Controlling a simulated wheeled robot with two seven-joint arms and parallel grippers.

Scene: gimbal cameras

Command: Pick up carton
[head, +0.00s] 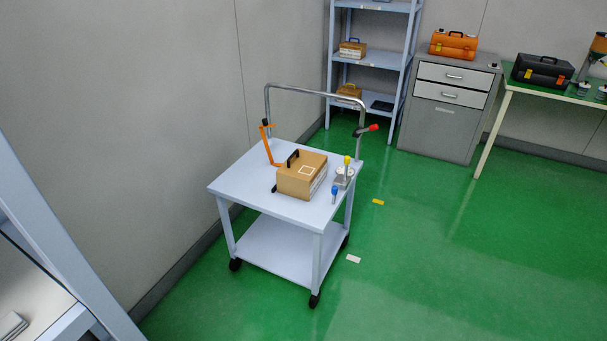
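Neither of my grippers is in the head view, and nothing is touching the carton from my side.
An orange tool (267,146) stands behind the carton; small blue- and yellow-topped items (335,193) are at its right. A metal push rail (310,91) rises behind. A shelf rack (370,58), drawer cabinet (447,108) and green table (548,92) stand farther back. Green floor is open at right.

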